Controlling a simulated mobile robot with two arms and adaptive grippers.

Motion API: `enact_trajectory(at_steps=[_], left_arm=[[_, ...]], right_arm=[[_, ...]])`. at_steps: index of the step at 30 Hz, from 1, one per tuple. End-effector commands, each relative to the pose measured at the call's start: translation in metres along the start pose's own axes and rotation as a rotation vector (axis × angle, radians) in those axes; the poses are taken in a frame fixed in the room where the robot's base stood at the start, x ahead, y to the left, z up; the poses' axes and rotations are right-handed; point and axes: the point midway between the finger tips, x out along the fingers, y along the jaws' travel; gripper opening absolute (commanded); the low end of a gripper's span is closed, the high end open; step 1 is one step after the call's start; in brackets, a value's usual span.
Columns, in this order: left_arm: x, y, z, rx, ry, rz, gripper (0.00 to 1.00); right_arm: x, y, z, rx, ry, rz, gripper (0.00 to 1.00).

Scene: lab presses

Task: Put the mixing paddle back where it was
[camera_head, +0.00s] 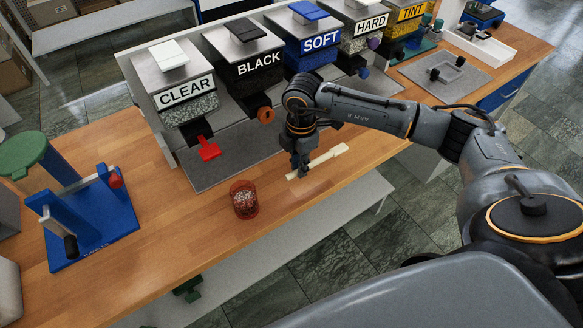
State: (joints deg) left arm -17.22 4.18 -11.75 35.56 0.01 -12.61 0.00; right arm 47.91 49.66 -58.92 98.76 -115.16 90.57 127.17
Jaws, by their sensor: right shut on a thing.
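The mixing paddle (328,157) is a long, flat, cream-coloured stick near the front edge of the wooden bench. My right gripper (302,172) points down and is shut on the paddle near its left part. The gripper covers some of the paddle. I cannot tell whether the paddle touches the bench or hangs just above it. A clear reddish cup (244,200) with speckled granules in it stands to the left of the gripper. My left gripper is not in view.
Dispensers labelled CLEAR (186,92), BLACK (258,65), SOFT (320,40), HARD and TINT line the back over a grey mat (215,175). A blue press (90,215) stands at the left. A grey tray (444,72) lies at the right. Bare wood surrounds the cup.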

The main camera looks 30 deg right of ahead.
Motion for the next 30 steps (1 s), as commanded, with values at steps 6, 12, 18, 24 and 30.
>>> enact_trajectory(at_steps=[6, 12, 18, 24, 30], left_arm=[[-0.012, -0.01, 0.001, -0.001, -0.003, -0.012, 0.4], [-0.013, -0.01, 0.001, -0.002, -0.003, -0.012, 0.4], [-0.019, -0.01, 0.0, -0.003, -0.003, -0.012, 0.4], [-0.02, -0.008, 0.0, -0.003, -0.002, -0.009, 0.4], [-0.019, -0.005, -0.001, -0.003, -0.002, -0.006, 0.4]], right_arm=[[0.031, 0.026, 0.0, 0.001, 0.001, -0.002, 0.0], [0.042, 0.034, 0.0, 0.0, 0.0, -0.001, 0.0], [0.066, 0.037, 0.001, 0.0, 0.001, -0.004, 0.0], [0.077, 0.038, 0.001, -0.001, 0.0, -0.001, 0.0], [0.078, 0.038, 0.001, -0.001, 0.0, -0.001, 0.0]])
